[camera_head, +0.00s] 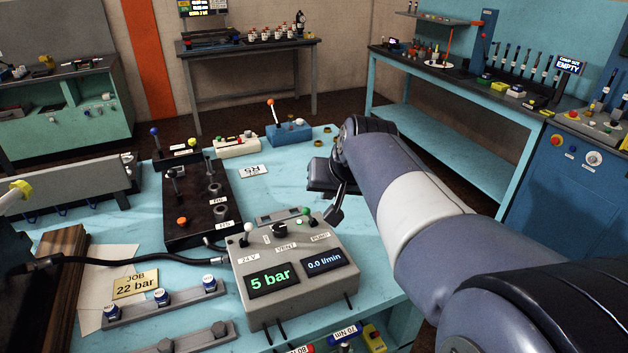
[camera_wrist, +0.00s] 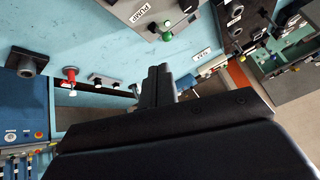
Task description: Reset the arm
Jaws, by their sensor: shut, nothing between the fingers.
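My arm reaches in from the lower right of the head view. My gripper (camera_head: 333,212) hangs over the right part of the light blue bench (camera_head: 290,180), beyond the grey control box (camera_head: 245,295). In the wrist view the two dark fingers of my gripper (camera_wrist: 158,75) are together, with nothing between them. The control box has a display of 5 bar and another of 0.0 l/min. Part of it shows at the top of the wrist view (camera_wrist: 130,12). The gripper's wrist hides part of the bench's right side.
Left of the gripper lies a black valve block (camera_head: 190,235) with levers. A blue unit with a red-tipped lever (camera_head: 288,132) stands at the bench's back. Side benches stand right (camera_head: 450,150) and left (camera_head: 60,140).

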